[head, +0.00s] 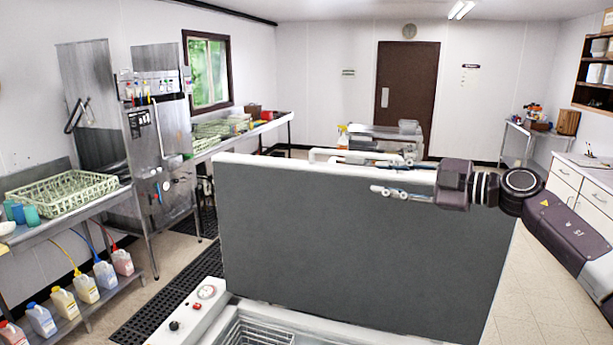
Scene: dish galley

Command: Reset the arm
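My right arm comes in from the right edge and reaches left. My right gripper (378,190) is in front of the top right part of a large dark grey panel (330,240). Its thin metallic fingers point left and show nearly side-on and small, so the gap between them is not clear. I see no object held in it. My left gripper and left arm are not in view.
The panel, with a white top edge, rises behind a white machine with a dial (207,292). A steel table with a green dish rack (62,192) is at left, jugs (87,287) below. White cabinets (580,190) stand at right. Floor (520,290) right of the panel is clear.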

